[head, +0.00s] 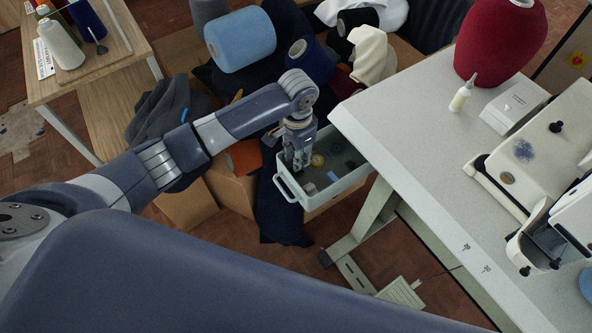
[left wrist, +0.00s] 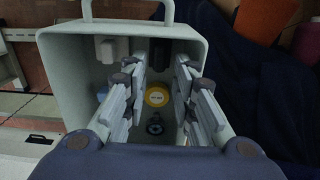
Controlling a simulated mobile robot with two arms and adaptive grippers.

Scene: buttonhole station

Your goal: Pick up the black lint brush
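A pale grey-green bin (head: 290,188) stands beside the white table, and my left gripper (head: 299,163) reaches down into it from above. In the left wrist view the bin (left wrist: 62,90) lies below the open fingers of my left gripper (left wrist: 160,82). A black elongated object (left wrist: 160,52) lies in the bin near its handle-side wall, just beyond the fingertips; it may be the black lint brush, but its shape is partly lost in shadow. The fingers hold nothing. My right gripper is not in view.
The bin also holds a yellow round item (left wrist: 157,97), a small dark round item (left wrist: 155,124) and a white block (left wrist: 107,49). The white table (head: 420,125) borders the bin on the right. Cloth and yarn cones (head: 240,40) crowd behind it.

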